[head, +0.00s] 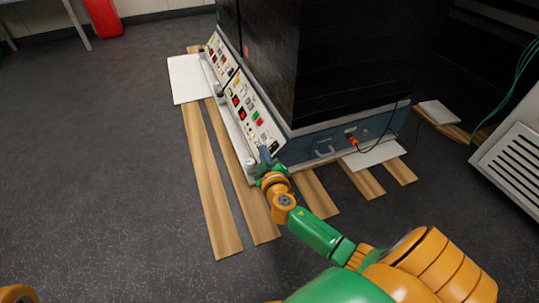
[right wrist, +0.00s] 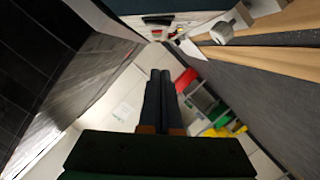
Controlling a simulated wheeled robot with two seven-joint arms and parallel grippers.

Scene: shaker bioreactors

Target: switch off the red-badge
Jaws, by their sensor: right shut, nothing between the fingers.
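A blue-grey machine with a black upper housing carries two sloped white control panels. The near panel (head: 248,112) has small red, green and yellow parts; the far panel (head: 221,58) looks similar. A small red mark (head: 246,51) shows on the housing above the panels, too small to read as a badge. My right gripper (head: 264,152) is shut and empty at the near end of the near panel; whether it touches is unclear.
A white rail (head: 232,125) with round knobs runs along the panels' front. Wooden boards (head: 208,180) lie on the dark floor beneath. A white vented unit (head: 515,150) stands right. Floor at left is clear.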

